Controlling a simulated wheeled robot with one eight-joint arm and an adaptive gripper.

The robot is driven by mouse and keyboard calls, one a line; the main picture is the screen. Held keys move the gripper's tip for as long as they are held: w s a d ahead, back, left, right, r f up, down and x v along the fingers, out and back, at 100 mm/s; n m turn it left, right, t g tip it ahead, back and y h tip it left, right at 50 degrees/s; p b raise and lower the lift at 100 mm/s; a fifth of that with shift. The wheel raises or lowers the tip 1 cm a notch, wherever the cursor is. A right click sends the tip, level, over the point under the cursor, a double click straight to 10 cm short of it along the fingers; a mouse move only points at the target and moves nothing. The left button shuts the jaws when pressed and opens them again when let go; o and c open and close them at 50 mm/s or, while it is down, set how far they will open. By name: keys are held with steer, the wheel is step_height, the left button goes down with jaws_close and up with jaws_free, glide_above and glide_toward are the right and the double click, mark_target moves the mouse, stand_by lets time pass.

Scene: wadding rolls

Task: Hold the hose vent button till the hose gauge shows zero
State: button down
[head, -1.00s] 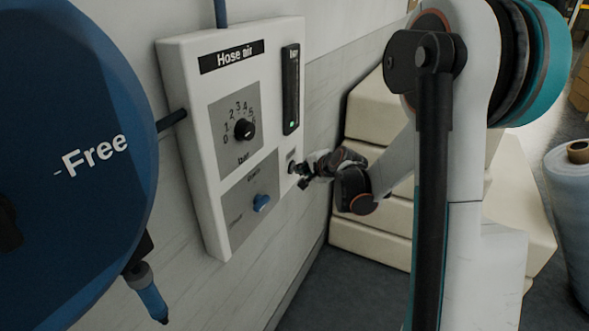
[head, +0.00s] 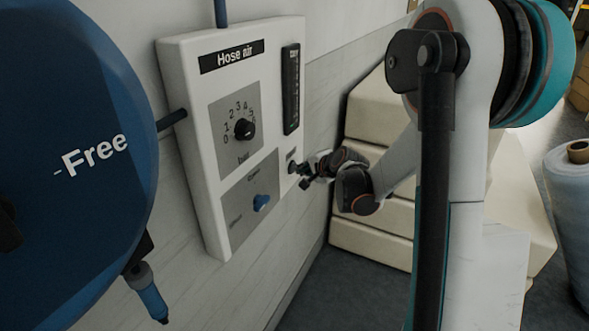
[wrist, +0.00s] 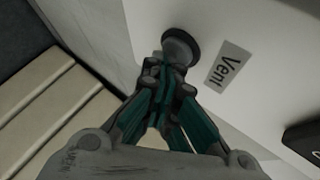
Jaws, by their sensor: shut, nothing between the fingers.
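The white hose air panel (head: 200,150) hangs on the wall. Its black upright strip gauge (head: 291,85) shows a faint green spot near the bottom; its small markings cannot be read. The vent button is a dark round button beside a "Vent" label (wrist: 229,68); in the wrist view the button (wrist: 181,44) is partly covered by my fingers. In the head view it sits at the panel's lower right. My gripper (wrist: 172,65) is shut and empty, its tips at the button's near side; I cannot tell whether they press it. The gripper shows in the head view (head: 303,172).
A big blue reel marked "Free" (head: 70,90) stands at the left. Cream blocks (head: 372,240) are stacked behind my arm. A pale blue roll (head: 570,220) stands at the right.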

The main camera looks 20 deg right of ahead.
steer(key=shift+s+d, duration=0.4)
steer(key=shift+s, duration=0.15)
steer(key=shift+s+d, duration=0.8)
steer(key=shift+s, duration=0.2)
steer(key=shift+s+d, duration=0.75)
steer(key=shift+s, duration=0.25)
